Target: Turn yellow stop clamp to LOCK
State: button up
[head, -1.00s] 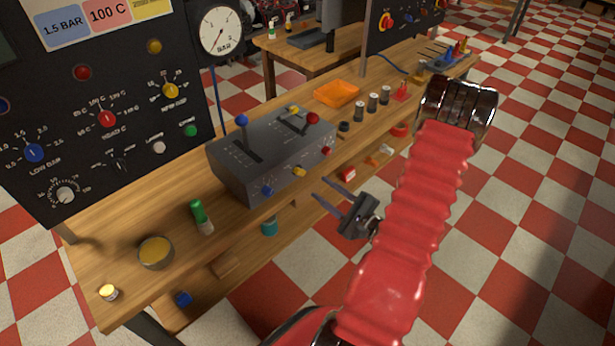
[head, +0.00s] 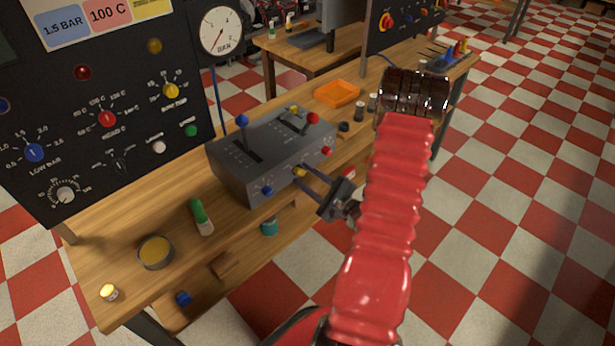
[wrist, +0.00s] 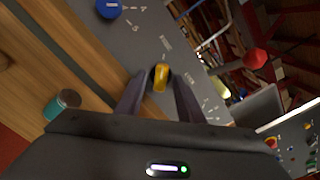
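The yellow stop clamp (head: 299,171) is a small knob on the front face of the grey lever box (head: 232,180), between a blue knob and a red knob. In the wrist view the yellow stop clamp (wrist: 161,77) stands roughly upright in the picture, between the ends of my two fingers. My gripper (head: 303,177) reaches the box front from the right; it also shows in the wrist view (wrist: 160,88). Its fingers are open, one on each side of the clamp, and I cannot tell if they touch it. The lettering near the clamp is too small to read.
The blue knob (head: 267,190) and red knob (head: 326,152) sit on the same face. Levers with blue (head: 242,120) and red (head: 313,118) balls rise from the box top.

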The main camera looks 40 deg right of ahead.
grip_shut()
jog(key=shift+d, duration=0.1)
jog(key=shift+m, duration=0.6)
jog(key=m, duration=0.3)
jog(key=shift+a+f+m, duration=0.1)
jog(key=shift+a+m, duration=0.1)
jog(key=shift+m, duration=0.1)
jog(key=m, duration=0.4)
jog(key=shift+m, duration=0.3)
jog(key=m, duration=0.8)
jog(key=shift+m, duration=0.3)
